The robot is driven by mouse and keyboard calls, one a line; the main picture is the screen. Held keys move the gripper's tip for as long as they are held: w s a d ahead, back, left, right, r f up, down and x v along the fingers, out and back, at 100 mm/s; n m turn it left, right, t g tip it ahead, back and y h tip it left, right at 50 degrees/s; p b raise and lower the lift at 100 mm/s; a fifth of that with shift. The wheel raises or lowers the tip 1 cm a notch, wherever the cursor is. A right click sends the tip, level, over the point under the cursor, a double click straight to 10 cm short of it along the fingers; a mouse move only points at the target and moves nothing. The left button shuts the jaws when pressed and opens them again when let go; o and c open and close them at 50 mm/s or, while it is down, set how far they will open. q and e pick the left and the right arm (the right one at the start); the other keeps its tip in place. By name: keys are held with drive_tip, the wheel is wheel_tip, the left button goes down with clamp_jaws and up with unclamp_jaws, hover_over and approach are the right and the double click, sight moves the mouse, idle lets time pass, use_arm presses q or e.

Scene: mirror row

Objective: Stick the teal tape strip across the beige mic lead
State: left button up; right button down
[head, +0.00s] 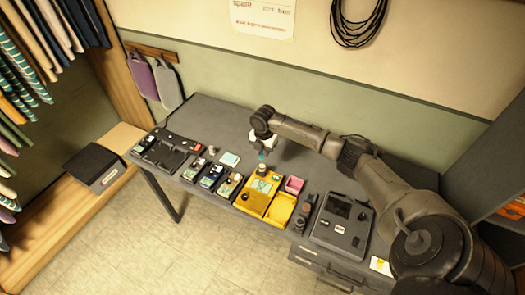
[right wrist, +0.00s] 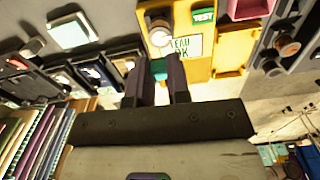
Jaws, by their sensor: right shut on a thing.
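My right gripper (head: 262,157) points down over the yellow case on the table. Its two dark fingers (right wrist: 158,85) are shut on a small teal piece, which appears to be the teal tape strip (right wrist: 158,69). The teal also shows as a small spot in the head view (head: 262,154). A pale round-topped item (right wrist: 159,30) sits on the yellow case just beyond the fingertips. I cannot make out the beige mic lead for certain. My left gripper is not in view.
Several small dark units line the table to the left, and a grey console (head: 341,222) stands at right. The table (head: 222,112) is clear behind them.

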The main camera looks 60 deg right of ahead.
sight(263, 164)
drive_tip(key=shift+w+f, duration=0.1)
drive_tip(key=shift+f, duration=0.05)
wheel_tip(263, 164, down, 4)
drive_tip(key=b, duration=0.5)
drive_tip(key=shift+f, duration=0.25)
drive_tip(key=shift+p, duration=0.45)
idle(0.4)
drive_tip(key=shift+r+p, duration=0.1)
drive_tip(key=shift+p, duration=0.25)
idle(0.4)
idle(0.6)
drive_tip(key=shift+f, duration=0.55)
drive_tip(key=shift+f+b, duration=0.15)
drive_tip(key=shift+b, duration=0.15)
idle(0.5)
